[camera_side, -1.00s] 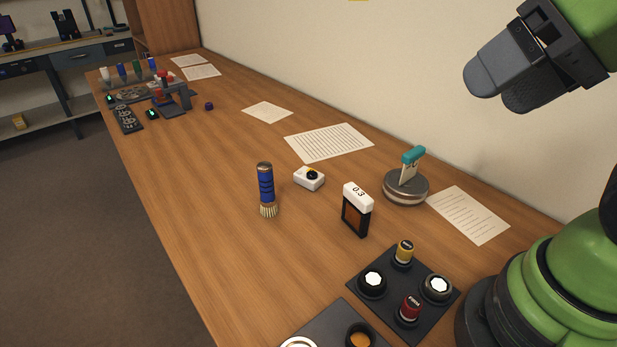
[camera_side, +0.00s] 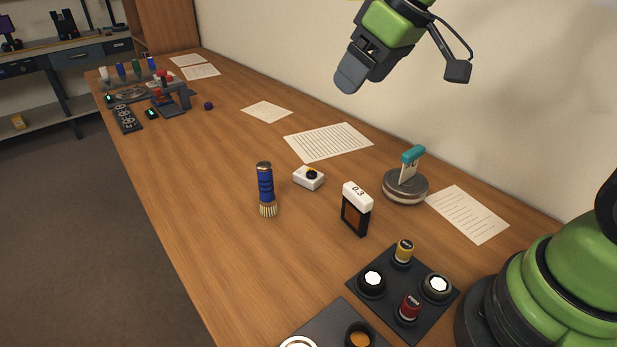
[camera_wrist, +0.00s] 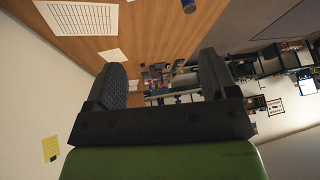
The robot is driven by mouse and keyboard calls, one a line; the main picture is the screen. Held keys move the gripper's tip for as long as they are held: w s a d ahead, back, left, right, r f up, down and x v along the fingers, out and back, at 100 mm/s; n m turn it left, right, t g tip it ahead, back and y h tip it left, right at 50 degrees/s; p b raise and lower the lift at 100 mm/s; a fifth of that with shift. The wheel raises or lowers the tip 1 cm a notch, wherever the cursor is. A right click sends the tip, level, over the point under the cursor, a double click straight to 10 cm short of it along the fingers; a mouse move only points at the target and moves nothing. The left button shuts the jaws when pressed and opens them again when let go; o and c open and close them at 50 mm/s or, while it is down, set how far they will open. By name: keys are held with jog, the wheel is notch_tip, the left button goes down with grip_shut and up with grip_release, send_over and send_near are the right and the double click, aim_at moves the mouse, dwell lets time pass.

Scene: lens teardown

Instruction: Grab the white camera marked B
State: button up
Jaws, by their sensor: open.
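A small white box with a dark round top (camera_side: 308,178) sits on the table, the only white camera-like thing I see. No letter B is readable on it. It stands between the blue-handled brush (camera_side: 265,188) and the white-topped 0.3 block (camera_side: 356,209). My gripper (camera_side: 358,78) is open and empty, high above the table near the wall, well above and to the right of the white box. In the wrist view my two fingers (camera_wrist: 162,76) are spread apart with nothing between them. The white box is not visible there.
A round metal tin (camera_side: 405,187) with a teal-topped tool stands to the right. A dark tray (camera_side: 391,319) with several knobs lies in front. Paper sheets (camera_side: 328,142) lie along the wall. Small equipment (camera_side: 170,98) stands at the far end. Table left of the box is mostly clear.

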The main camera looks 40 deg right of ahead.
jog(key=w+d+f+n+g, duration=0.1)
jog(key=w+d+f+n, duration=0.2)
jog(key=w+f, duration=0.55)
jog(key=n, duration=0.1)
send_near(314, 172)
jog(key=x, duration=0.3)
jog(key=shift+s+f, duration=0.1)
jog(key=shift+f, duration=0.15)
jog(key=shift+x, duration=2.95)
jog(key=c, duration=1.1)
